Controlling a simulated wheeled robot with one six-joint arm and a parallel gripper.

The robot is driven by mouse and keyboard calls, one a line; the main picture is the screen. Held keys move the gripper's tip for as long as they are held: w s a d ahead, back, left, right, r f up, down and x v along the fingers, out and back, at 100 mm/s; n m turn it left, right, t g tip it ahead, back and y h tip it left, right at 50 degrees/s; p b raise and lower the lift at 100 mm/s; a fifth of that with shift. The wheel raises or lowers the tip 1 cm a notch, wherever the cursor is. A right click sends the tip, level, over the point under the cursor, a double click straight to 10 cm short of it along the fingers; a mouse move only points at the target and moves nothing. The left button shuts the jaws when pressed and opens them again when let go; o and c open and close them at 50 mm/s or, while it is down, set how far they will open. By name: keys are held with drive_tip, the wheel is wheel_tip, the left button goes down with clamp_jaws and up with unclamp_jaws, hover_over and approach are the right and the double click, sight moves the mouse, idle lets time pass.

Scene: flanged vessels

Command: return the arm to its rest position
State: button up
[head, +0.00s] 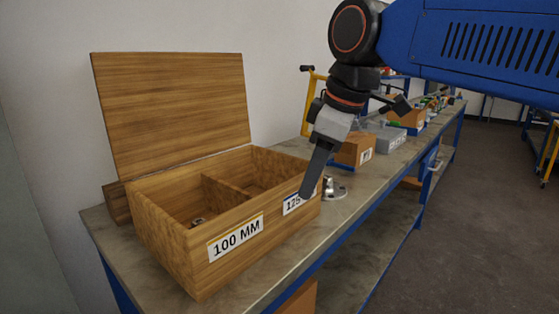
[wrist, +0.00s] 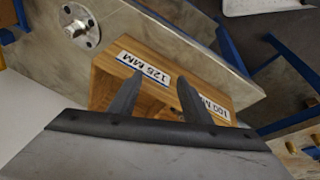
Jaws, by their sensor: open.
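My gripper (head: 307,192) hangs down in front of the right part of an open wooden box in the head view. In the wrist view my gripper (wrist: 155,88) has its two fingers apart with nothing held between them. The fingertips appear near the box's labelled front wall; whether they touch it I cannot tell. The wooden box (head: 175,245) has its lid (head: 170,105) raised, a divider inside, and labels "100 MM" and "125 MM". A small metal part lies in the left compartment. The box also shows in the wrist view (wrist: 150,62).
A metal flanged part (head: 333,190) stands on the workbench (head: 365,190) right of the box, and it also shows in the wrist view (wrist: 77,28). Farther back are a cardboard box (head: 355,149) and a grey container (head: 386,135).

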drive_tip(key=s+d+f+m+h, duration=0.1)
drive_tip(key=s+d+f+m, duration=0.3)
drive_tip(key=d+f, duration=0.3)
drive_tip(key=s+d+f+m+t, duration=0.1)
drive_tip(key=s+d+f+m, duration=0.3)
drive_tip(key=d+f, duration=0.3)
drive_tip(key=s+d+f+m+h, duration=0.1)
drive_tip(key=s+d+f+m, duration=0.3)
drive_tip(key=f, duration=0.9)
drive_tip(key=d+m, duration=0.2)
drive_tip(key=d, duration=0.2)
drive_tip(key=shift+s+t+h, duration=0.3)
drive_tip(key=shift+r, duration=0.1)
